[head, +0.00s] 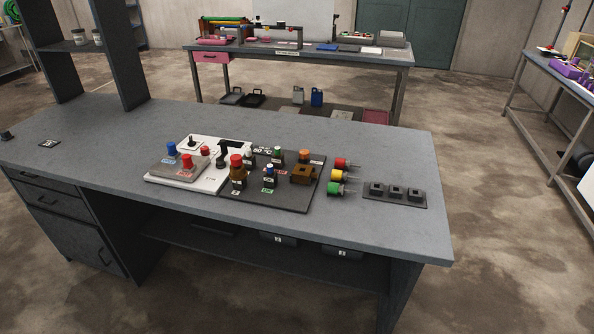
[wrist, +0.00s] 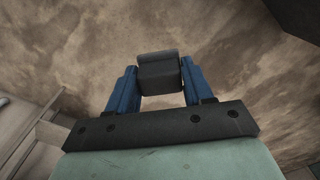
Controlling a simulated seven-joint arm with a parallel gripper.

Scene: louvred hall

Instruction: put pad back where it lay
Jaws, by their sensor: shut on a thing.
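My gripper (wrist: 158,68) shows in the wrist view with its two blue fingers on either side of a dark grey block, which I take to be the pad (wrist: 160,77). The fingers are shut on it, and it sticks out past their tips. Neither my gripper nor the held pad shows in the head view. The grey workbench (head: 400,150) fills the middle of the head view. No empty place that is clearly the pad's own can be made out.
On the bench stand a white and grey control panel (head: 212,182), a dark panel (head: 290,196) with knobs and buttons, red, yellow and green buttons (head: 338,176), and a black three-switch strip (head: 395,194). The bench's left-middle is clear.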

